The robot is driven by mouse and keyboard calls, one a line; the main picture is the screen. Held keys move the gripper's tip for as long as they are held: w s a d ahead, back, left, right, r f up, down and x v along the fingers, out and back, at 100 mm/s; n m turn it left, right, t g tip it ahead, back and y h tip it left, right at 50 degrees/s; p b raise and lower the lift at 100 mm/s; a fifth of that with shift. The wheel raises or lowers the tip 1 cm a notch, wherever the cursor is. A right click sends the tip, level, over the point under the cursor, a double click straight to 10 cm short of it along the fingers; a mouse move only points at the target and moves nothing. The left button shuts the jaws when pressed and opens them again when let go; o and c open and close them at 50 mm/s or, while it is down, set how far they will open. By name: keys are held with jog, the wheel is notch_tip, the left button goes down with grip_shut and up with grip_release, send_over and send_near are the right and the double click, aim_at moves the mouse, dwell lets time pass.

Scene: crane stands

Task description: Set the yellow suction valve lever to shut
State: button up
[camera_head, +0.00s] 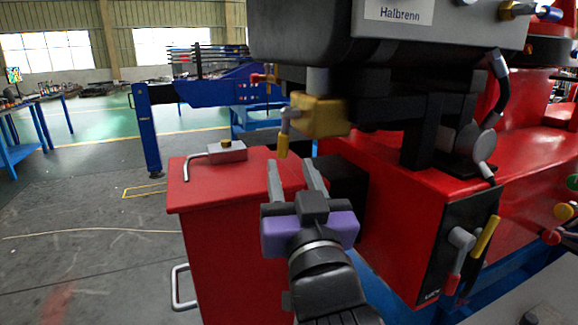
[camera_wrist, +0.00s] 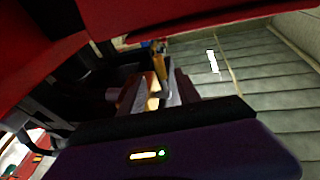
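A brass-yellow valve block (camera_head: 322,116) sits under the dark machine head in the head view. Its lever hangs down on the left side, a grey arm ending in a yellow grip (camera_head: 283,147). My gripper (camera_head: 291,163) is just below that grip, fingers pointing up and away, spread apart with nothing seen held. In the dark wrist view, a yellow piece (camera_wrist: 159,67), seemingly the lever grip, shows between or beyond the fingers. I cannot tell whether they touch it. Another yellow-handled lever (camera_head: 485,236) is on a black panel at right, beside a red-handled lever (camera_head: 455,272).
A red cabinet (camera_head: 215,255) stands left of my gripper, with a grey box and bent rod (camera_head: 227,152) on top. The red machine body (camera_head: 390,190) is close on the right. Open grey floor (camera_head: 90,225) lies to the left.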

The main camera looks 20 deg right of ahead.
jog(key=shift+r, duration=0.1)
jog(key=c, duration=0.4)
jog(key=shift+d+p, duration=0.2)
jog(key=shift+p, duration=0.35)
jog(key=c, duration=0.3)
jog(key=f+p, duration=0.1)
jog(key=s+f+g+p, duration=0.1)
jog(key=p, duration=0.1)
jog(key=shift+s+d+f+n, duration=0.1)
jog(key=shift+s+f+n, duration=0.1)
jog(key=shift+f+n, duration=0.2)
grip_shut()
jog(key=t+p, duration=0.1)
jog(key=p, duration=0.5)
send_near(285, 148)
jog(key=shift+m, duration=0.4)
jog(key=p+x, duration=0.4)
jog(key=x, duration=0.1)
jog(key=shift+r+p, duration=0.25)
jog(key=shift+p, duration=0.15)
jog(key=shift+w+d, duration=0.15)
jog(key=shift+w, duration=0.7)
